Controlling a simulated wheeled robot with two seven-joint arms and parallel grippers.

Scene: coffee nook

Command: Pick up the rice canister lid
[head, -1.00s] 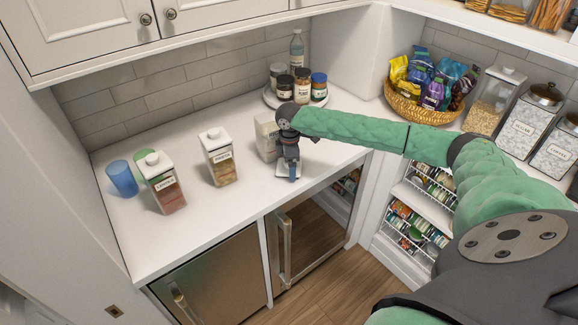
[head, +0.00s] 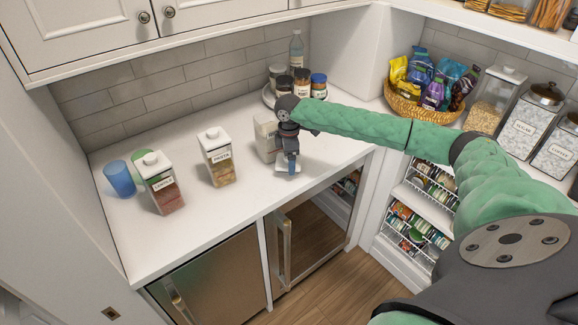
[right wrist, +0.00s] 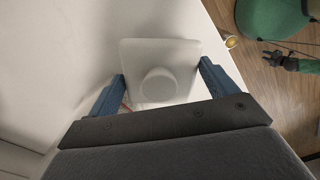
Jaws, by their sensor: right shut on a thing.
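The rice canister lid is the white square lid with a round knob in the right wrist view (right wrist: 180,82). It lies between the two blue fingers of my right gripper (right wrist: 160,88), which is shut on it. In the head view my right gripper (head: 288,166) points down near the counter's front edge. A pale canister (head: 265,138) stands just behind and left of it, partly covered; I cannot read its label. In the right wrist view, what seems to be my left gripper (right wrist: 277,61) hangs small over the floor; its jaws are unclear.
The lentils canister (head: 161,184), pasta canister (head: 217,157) and blue cup (head: 119,178) stand left on the counter. Jars and a bottle (head: 296,50) stand behind the gripper. A snack basket (head: 402,104) is at right. The front-middle counter is clear.

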